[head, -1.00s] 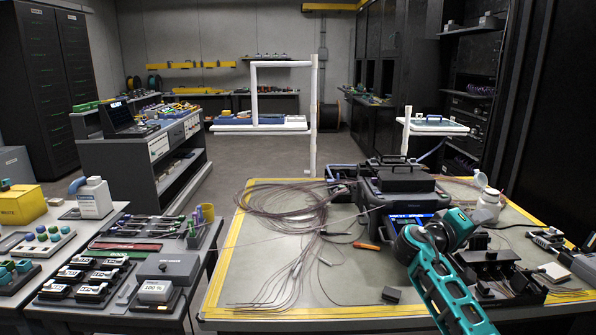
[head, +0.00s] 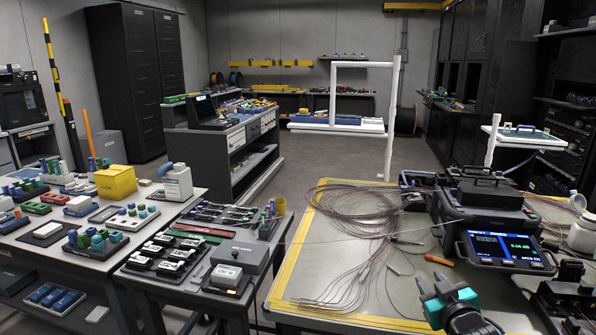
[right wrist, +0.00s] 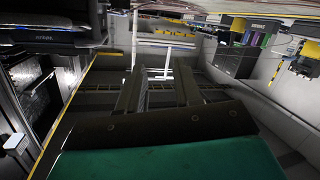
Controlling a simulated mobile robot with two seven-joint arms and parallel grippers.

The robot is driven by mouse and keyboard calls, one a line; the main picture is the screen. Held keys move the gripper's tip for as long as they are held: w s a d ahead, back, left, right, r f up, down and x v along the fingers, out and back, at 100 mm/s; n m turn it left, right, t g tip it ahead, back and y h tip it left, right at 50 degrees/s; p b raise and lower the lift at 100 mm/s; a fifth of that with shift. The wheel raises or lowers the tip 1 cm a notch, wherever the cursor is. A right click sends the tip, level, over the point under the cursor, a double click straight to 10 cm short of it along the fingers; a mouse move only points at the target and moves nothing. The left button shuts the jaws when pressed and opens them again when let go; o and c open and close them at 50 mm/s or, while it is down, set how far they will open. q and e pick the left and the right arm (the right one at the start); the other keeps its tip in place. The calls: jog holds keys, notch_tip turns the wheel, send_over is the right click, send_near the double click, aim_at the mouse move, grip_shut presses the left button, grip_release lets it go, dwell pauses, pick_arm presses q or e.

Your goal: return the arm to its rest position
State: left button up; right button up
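My right arm (head: 462,308) shows at the lower right of the head view, as a short teal and dark part over the front of the mat, below the splicer. In the right wrist view my right gripper (right wrist: 160,78) has its two dark fingers apart, with nothing between them. The wrist view looks out across the room past the fingers. My left gripper and left arm are in neither view.
The splicer (head: 490,225) stands on the yellow-edged mat (head: 283,290), its screen lit. Coiled fibre (head: 345,215) and an orange-handled tool (head: 439,260) lie nearby. The aisle floor is clear.

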jog(key=s+a+f+g, duration=0.1)
jog(key=s+a+f, duration=0.2)
jog(key=s, duration=0.7)
jog(key=s+a+f+g+y, duration=0.1)
jog(key=s+a+f, duration=0.3)
jog(key=s+f, duration=0.4)
jog(key=s+a+f+m+g+y, duration=0.1)
jog(key=s+a+f+g, duration=0.2)
jog(key=s, duration=0.9)
notch_tip(320, 180, down, 3)
jog(key=shift+a+r, duration=0.15)
jog(key=shift+a, duration=0.5)
jog(key=shift+w+a, duration=0.1)
jog(key=shift+w, duration=0.05)
